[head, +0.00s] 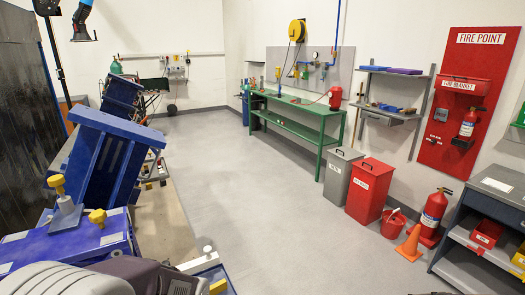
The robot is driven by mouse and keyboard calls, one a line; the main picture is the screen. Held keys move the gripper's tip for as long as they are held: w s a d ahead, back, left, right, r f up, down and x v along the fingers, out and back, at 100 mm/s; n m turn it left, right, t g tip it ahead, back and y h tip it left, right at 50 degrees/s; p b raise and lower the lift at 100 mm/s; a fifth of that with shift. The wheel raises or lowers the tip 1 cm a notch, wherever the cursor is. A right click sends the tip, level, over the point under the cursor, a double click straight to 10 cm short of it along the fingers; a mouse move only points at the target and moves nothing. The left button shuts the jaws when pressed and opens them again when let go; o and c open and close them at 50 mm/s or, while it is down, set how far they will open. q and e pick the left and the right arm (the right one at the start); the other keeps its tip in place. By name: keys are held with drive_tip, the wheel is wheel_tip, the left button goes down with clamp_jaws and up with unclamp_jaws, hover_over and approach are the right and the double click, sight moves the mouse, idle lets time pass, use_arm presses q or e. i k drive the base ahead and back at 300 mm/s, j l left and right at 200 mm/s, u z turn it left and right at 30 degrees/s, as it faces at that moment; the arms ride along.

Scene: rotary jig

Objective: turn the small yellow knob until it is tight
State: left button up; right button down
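Two yellow knobs show at the left of the head view, by the blue jig (30,250). The other yellow knob (97,217) sits lower and nearer, at the back edge of the blue top. I cannot tell from this view how tight either knob is. Neither gripper can be seen. Grey and dark rounded parts at the bottom left edge cover some of the jig's near side.
A white-topped pin (207,249) stands at the bottom centre. The grey floor (240,170) is clear in the middle. A green bench (290,107), red bin (368,190), red bucket (394,222), orange cone (410,244) and grey shelf unit (492,215) stand along the right.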

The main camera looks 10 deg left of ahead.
sight(98, 217)
drive_tip(key=i+l+z, duration=0.3)
drive_tip(key=i+l, duration=0.85)
drive_tip(key=i+j+u, duration=0.15)
drive_tip(key=i+u, duration=0.8)
drive_tip(key=i+l+u, duration=0.15)
drive_tip(key=i+u, duration=0.2)
drive_tip(key=u, duration=0.15)
drive_tip(key=i+l+u, duration=1.6)
drive_tip(key=l+u, duration=0.1)
drive_tip(key=u, duration=2.2)
drive_tip(key=i+j+z, duration=0.2)
drive_tip(key=j+z, duration=0.25)
drive_tip(key=j, duration=0.25)
drive_tip(key=i+j+z, duration=0.1)
drive_tip(key=j+z, duration=0.3)
drive_tip(key=j, duration=0.3)
drive_tip(key=j+z, duration=0.45)
drive_tip(key=j, duration=0.3)
drive_tip(key=i+j+z, duration=0.15)
drive_tip(key=j+z, duration=0.3)
drive_tip(key=i+j+z, duration=0.1)
drive_tip(key=j+z, duration=0.3)
drive_tip(key=j, duration=0.3)
drive_tip(key=j+z, duration=0.45)
drive_tip(key=j, duration=0.1)
